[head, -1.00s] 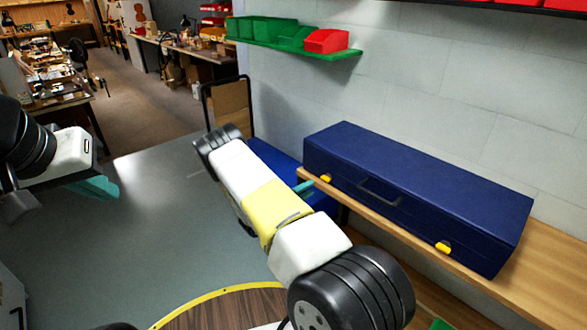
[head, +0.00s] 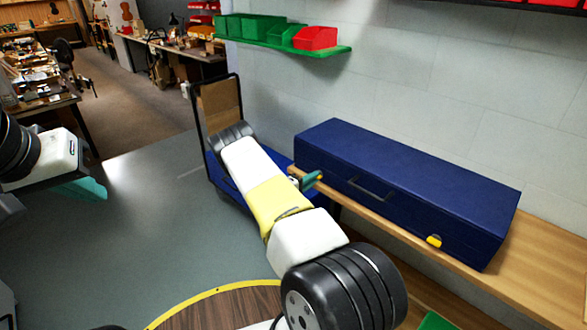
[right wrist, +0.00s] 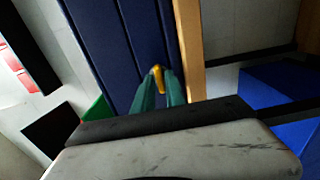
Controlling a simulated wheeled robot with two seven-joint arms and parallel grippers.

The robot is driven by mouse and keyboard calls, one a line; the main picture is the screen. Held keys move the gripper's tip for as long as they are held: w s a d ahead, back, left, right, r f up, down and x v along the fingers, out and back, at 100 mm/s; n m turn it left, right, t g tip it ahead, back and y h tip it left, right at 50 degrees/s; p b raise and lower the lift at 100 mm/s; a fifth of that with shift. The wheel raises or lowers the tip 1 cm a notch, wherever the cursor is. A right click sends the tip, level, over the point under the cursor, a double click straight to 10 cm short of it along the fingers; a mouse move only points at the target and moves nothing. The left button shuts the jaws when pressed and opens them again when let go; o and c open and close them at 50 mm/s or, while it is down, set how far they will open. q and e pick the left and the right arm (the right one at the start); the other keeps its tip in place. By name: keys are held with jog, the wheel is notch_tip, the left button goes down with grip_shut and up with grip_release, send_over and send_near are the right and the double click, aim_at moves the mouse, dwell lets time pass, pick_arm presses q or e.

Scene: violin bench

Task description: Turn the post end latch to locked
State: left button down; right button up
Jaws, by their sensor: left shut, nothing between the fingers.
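A long dark-blue case (head: 400,185) lies closed on a wooden shelf and shows in the right wrist view (right wrist: 105,45). Its front has a dark handle (head: 370,190) and a yellow latch (head: 434,241) toward the right end. The left-end latch is hidden in the head view behind my right gripper (head: 312,180). In the right wrist view, a yellow latch (right wrist: 157,74) shows between and just beyond my two green fingertips, which are slightly apart; contact cannot be told. My left gripper (head: 88,189) is shut and empty at the far left, away from the case.
The wooden shelf (head: 525,275) runs along the wall under the case. A blue trolley (head: 228,185) stands behind my right arm. Green and red bins (head: 265,28) sit on a wall rack above. The grey floor (head: 120,255) on the left is clear.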

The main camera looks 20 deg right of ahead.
grip_shut()
jog(key=shift+n, duration=0.4)
jog(key=n, duration=1.7)
dwell(0.3)
jog(key=shift+n, duration=0.3)
jog(key=shift+o, duration=2.4)
grip_release()
